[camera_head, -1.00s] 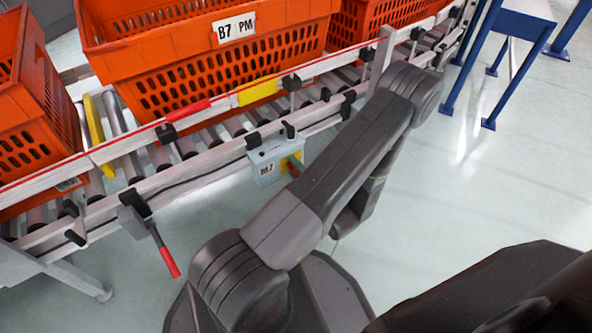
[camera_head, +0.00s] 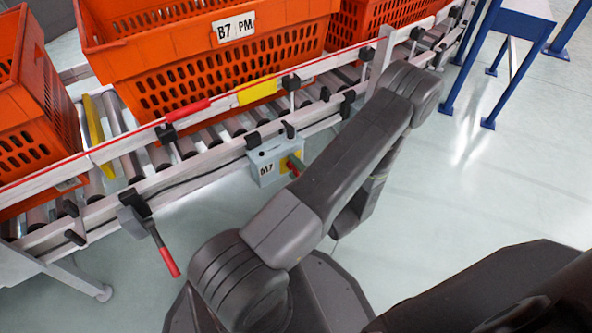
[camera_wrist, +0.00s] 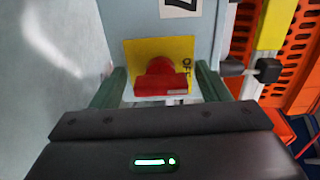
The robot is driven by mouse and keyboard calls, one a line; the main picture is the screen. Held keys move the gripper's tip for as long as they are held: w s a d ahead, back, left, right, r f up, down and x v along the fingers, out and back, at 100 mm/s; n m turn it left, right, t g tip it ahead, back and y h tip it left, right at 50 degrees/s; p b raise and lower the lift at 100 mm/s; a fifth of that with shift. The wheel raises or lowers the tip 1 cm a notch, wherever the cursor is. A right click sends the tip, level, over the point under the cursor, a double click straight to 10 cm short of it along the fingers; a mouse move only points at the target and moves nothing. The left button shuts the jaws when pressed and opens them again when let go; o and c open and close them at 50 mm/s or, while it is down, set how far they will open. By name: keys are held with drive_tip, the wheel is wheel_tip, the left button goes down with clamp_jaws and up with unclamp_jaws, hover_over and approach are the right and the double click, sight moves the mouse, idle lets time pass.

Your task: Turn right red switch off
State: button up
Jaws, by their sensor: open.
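The red switch (camera_wrist: 160,78) sits on a yellow plate (camera_wrist: 140,50) in the wrist view. The plate carries sideways lettering that looks like OFF at its right. The plate is on a grey box, labelled M7 in the head view (camera_head: 268,152), below the conveyor's side rail. My gripper (camera_wrist: 160,74) is open, with one greenish finger on each side of the switch. Gaps show between the fingers and the red knob, and I cannot tell whether either touches it. In the head view my arm hides most of the gripper and the switch.
A conveyor (camera_head: 130,195) with orange totes (camera_head: 225,75) runs behind the box. A red-handled lever (camera_head: 170,262) hangs from its rail at left. A blue-legged table (camera_head: 520,20) stands at upper right. The floor at right is clear.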

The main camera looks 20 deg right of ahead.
drive_tip(key=s+d+p, duration=0.2)
drive_tip(key=s+p, duration=0.1)
drive_tip(key=s, duration=1)
drive_tip(key=shift+s+d, duration=0.25)
drive_tip(key=shift+s, duration=0.05)
drive_tip(key=shift+w, duration=0.1)
drive_tip(key=w+b, duration=0.1)
drive_tip(key=w, duration=0.3)
drive_tip(key=w+a+b, duration=0.1)
drive_tip(key=w, duration=0.4)
drive_tip(key=w+a+b, duration=0.1)
drive_tip(key=w, duration=0.3)
drive_tip(key=shift+w+a, duration=0.25)
drive_tip(key=shift+s, duration=0.1)
